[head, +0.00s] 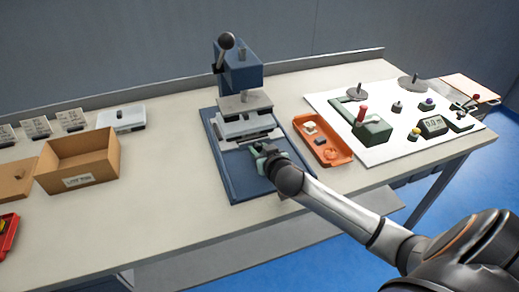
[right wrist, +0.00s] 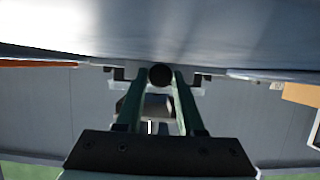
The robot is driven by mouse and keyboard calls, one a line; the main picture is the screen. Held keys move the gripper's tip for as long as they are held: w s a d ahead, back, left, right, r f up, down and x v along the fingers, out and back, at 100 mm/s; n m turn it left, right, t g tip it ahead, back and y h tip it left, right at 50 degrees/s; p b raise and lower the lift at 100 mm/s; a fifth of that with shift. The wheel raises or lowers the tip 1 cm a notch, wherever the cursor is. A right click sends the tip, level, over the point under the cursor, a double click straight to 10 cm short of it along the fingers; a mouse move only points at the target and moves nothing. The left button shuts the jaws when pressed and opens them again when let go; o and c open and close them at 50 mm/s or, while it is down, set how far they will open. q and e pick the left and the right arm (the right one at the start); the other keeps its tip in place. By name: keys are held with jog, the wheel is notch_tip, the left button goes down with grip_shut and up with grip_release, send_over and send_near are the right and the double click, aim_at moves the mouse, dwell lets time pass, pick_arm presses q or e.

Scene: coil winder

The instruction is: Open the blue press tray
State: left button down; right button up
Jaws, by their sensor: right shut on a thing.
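The blue press (head: 238,68) stands on a blue base plate (head: 232,183) in the middle of the bench, its black-knobbed lever raised. Its light grey tray (head: 240,127) sits low under the press head, with a dark bar along its front. My right gripper (head: 259,150) is at the front of the tray, low over the base plate. In the right wrist view my right gripper (right wrist: 160,82) is shut with its fingers on either side of a dark round piece (right wrist: 160,74), seemingly the tray's handle. The gripper hides most of this handle in the head view. My left gripper is not in view.
An orange bin (head: 341,157) with small parts is close to the right of the press. Beyond it is a white board (head: 380,155) with a green device and knobs. A cardboard box (head: 78,160) stands left. The bench between box and press is clear.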

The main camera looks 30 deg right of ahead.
grip_shut()
dwell(0.8)
